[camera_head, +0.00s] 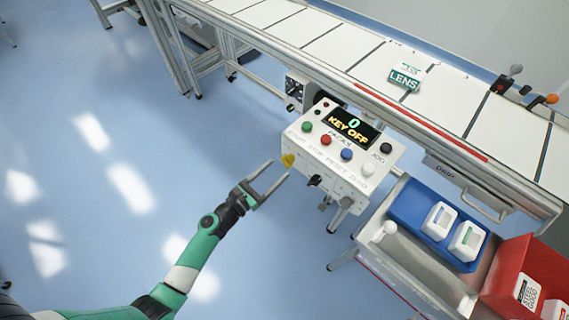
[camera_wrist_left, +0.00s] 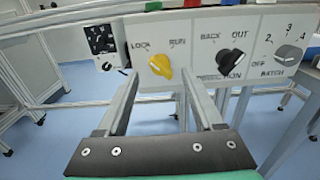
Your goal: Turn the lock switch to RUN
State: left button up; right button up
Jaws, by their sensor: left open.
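The yellow lock switch (camera_head: 288,160) is on the front face of the white control box (camera_head: 318,165). In the left wrist view the yellow switch (camera_wrist_left: 160,66) sits below the words LOCK, at left, and RUN, at right. Its exact pointing is hard to tell. The box's display (camera_head: 349,127) reads 0 and KEY OFF. My left gripper (camera_head: 279,170) is open and empty, its fingers pointing at the switch. In the left wrist view its fingertips (camera_wrist_left: 158,75) lie to either side of the switch, seemingly short of it. My right gripper is not in view.
A black BACK/OUT knob (camera_wrist_left: 231,62) and a grey BATCH knob (camera_wrist_left: 288,55) sit right of the switch. Several coloured buttons top the box. A conveyor (camera_head: 390,75) runs behind. A blue bin (camera_head: 408,205) and red bin (camera_head: 508,262) stand at right. Open floor lies left.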

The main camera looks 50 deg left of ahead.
aim_at(284, 164)
pick_arm(q)
jog(key=w, duration=0.4)
jog(key=shift+w+a+b, duration=0.1)
jog(key=shift+w+b, duration=0.25)
jog(key=shift+w, duration=0.05)
